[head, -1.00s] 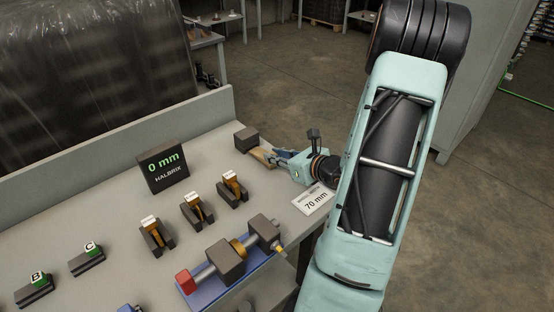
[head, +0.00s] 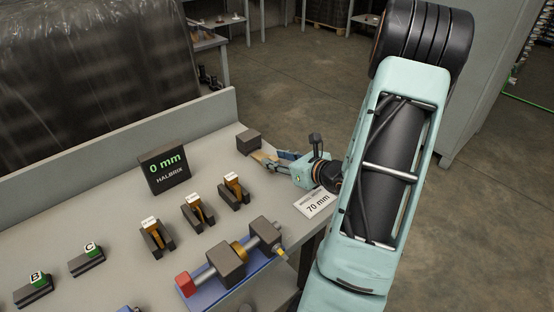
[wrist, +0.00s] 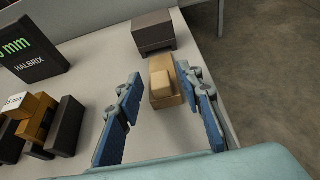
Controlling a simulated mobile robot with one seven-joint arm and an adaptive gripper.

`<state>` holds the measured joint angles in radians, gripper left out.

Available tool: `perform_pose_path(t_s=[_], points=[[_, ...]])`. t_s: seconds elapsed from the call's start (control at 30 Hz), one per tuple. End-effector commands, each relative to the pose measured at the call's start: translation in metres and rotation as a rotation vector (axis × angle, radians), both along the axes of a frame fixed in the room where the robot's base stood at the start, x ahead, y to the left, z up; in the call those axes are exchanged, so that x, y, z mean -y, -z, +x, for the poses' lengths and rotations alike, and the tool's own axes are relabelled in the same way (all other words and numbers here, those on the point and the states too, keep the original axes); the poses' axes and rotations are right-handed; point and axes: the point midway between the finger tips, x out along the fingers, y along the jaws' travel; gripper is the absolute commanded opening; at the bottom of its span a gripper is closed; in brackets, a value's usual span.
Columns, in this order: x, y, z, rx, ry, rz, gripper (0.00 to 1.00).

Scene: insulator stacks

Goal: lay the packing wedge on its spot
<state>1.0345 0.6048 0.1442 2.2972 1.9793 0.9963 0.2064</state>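The tan, wood-like packing wedge (wrist: 166,92), with a smaller raised block on top, lies on the table close to a dark block (wrist: 154,32). I cannot tell whether the two touch. In the head view the wedge (head: 263,159) is a small tan shape, partly hidden by my gripper. My gripper (wrist: 160,104) is open, its blue-padded fingers apart on either side of the wedge's near end. The right finger looks close to the wedge; clear table shows beside the left one. In the head view my gripper (head: 285,158) is low over the table's right end. No marked spot is distinguishable.
A display reading 0 mm (head: 163,168) stands left of the wedge. Several dark holders with amber pieces (head: 234,190) stand nearer. A 70 mm card (head: 315,204) lies by the right edge. A blue-based fixture (head: 228,273) is in front. The table ends just right of my gripper.

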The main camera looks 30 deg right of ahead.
Motion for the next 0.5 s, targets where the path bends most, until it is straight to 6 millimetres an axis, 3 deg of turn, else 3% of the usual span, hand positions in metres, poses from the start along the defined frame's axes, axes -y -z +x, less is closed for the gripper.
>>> perform_pose_path(t_s=[0.17,0.5], points=[[0.004,-0.012,-0.019,0.000,0.003,-0.002,0.34],[0.013,-0.039,-0.086,0.000,0.003,0.000,0.34]])
